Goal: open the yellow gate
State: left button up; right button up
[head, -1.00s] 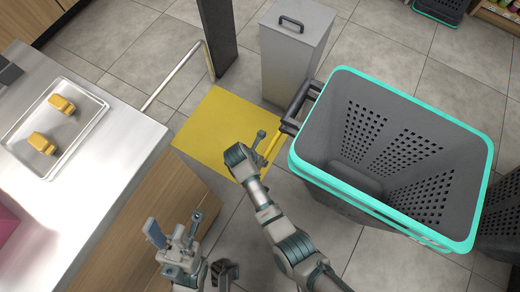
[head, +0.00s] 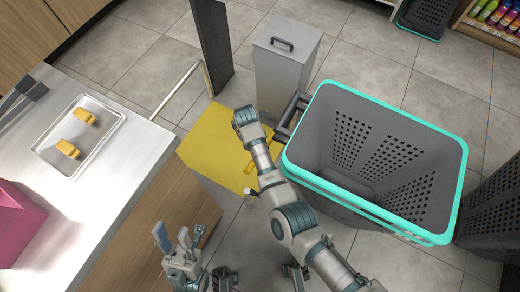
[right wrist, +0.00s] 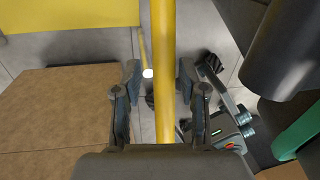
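The yellow gate (head: 212,140) is a flat yellow panel beside the counter's end, partly covered by my right arm in the head view. In the right wrist view a yellow panel (right wrist: 65,14) crosses the top left, and a yellow bar (right wrist: 164,60) runs down the middle. My right gripper (right wrist: 158,70) has its fingers apart, one on each side of the bar, with visible gaps. In the head view it is hidden under my arm. My left gripper (head: 179,233) is open and empty, low beside the counter.
A grey basket with a turquoise rim (head: 376,112) stands just right of my right arm. A grey bin (head: 284,75) and a dark post (head: 210,45) stand behind the gate. The counter (head: 110,190) on the left bears a tray (head: 112,120) with yellow pieces.

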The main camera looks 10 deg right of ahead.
jog(key=shift+w+r, duration=0.15)
jog(key=shift+r, duration=0.35)
notch_tip(320, 180, up, 11)
jog(key=a, duration=0.2)
jog(key=shift+w+f, duration=0.15)
jog(key=shift+w, duration=0.3)
